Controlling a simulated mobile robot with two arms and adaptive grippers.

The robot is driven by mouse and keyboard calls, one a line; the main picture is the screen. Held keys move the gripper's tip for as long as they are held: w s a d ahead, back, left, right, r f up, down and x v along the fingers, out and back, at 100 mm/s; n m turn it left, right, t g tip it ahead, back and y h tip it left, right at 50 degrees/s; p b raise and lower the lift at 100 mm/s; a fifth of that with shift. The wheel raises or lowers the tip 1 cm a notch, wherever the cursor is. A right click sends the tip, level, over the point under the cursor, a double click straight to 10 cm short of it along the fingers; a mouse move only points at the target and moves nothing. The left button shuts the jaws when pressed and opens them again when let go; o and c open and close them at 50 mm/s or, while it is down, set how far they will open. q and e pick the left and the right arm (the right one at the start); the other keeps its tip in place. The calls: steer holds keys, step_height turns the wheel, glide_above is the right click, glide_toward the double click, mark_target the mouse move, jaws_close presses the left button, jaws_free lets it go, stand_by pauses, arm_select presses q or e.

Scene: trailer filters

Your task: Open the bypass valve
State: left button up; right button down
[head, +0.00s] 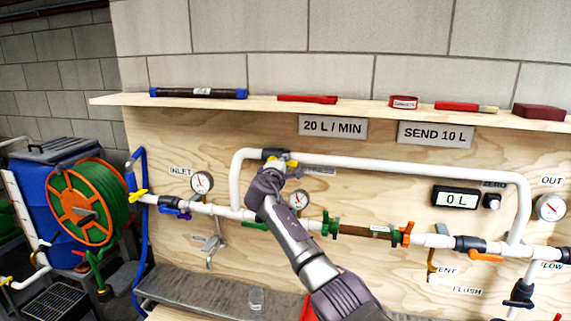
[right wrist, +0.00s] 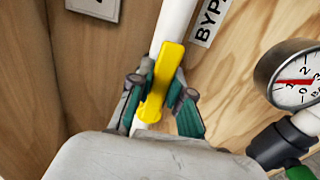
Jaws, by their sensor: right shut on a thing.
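The bypass valve has a dark body (head: 272,154) on the raised white pipe, near its upper left bend. Its yellow handle (right wrist: 161,82) shows large in the right wrist view, beside the "BYP..." label (right wrist: 208,18). There the handle looks roughly in line with the white pipe (right wrist: 176,25). My right gripper (right wrist: 163,94) is shut on the yellow handle, with one teal-padded finger on each side. In the head view my right gripper (head: 272,178) covers part of the valve and the label beside it. My left gripper is not in view.
A round gauge (right wrist: 296,78) sits close to the right of my right gripper. The lower pipe has several valves, including a green one (head: 330,224) and an orange-handled one (head: 486,257). A shelf (head: 364,105) runs above the raised pipe.

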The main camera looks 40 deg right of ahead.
stand_by(0.3)
steer(key=c, duration=1.1)
jaws_free()
steer(key=shift+o, duration=0.2)
steer(key=shift+a, duration=0.1)
steer(key=v, duration=1.2)
